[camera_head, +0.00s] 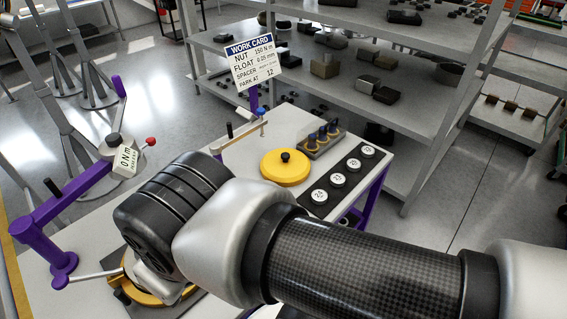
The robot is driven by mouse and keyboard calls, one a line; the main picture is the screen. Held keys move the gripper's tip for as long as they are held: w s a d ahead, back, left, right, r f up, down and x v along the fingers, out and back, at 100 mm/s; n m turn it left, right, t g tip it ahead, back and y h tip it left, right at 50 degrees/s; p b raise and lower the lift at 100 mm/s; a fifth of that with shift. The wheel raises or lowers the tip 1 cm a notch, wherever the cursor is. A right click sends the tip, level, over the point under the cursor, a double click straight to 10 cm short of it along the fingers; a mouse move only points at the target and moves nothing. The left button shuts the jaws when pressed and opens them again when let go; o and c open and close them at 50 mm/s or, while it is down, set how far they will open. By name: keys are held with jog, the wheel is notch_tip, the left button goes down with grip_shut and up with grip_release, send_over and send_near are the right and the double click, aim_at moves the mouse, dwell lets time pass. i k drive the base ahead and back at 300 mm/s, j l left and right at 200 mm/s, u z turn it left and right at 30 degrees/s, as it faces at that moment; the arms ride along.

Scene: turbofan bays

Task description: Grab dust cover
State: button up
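The likely dust cover is a round yellow disc with a black knob (285,168). It lies flat on the white bench, right of the middle of the bench. My arm crosses the lower part of the picture from the right, and its black and silver joint is to the left of and nearer than the disc. A second yellow ring-shaped part (165,294) shows at the lower left, mostly covered by my arm.
A dark strip with several numbered round pieces (339,180) and a grey tray of dark pegs (320,140) lie right of the disc. A work card (252,62) stands behind it. A purple arm fixture (80,190) rises at left. Metal shelves (405,120) stand behind the bench.

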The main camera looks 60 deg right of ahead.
aim_at(286, 168)
jog(key=z, duration=1.8)
jog(key=i+l+z, duration=0.2)
jog(key=i+l, duration=0.25)
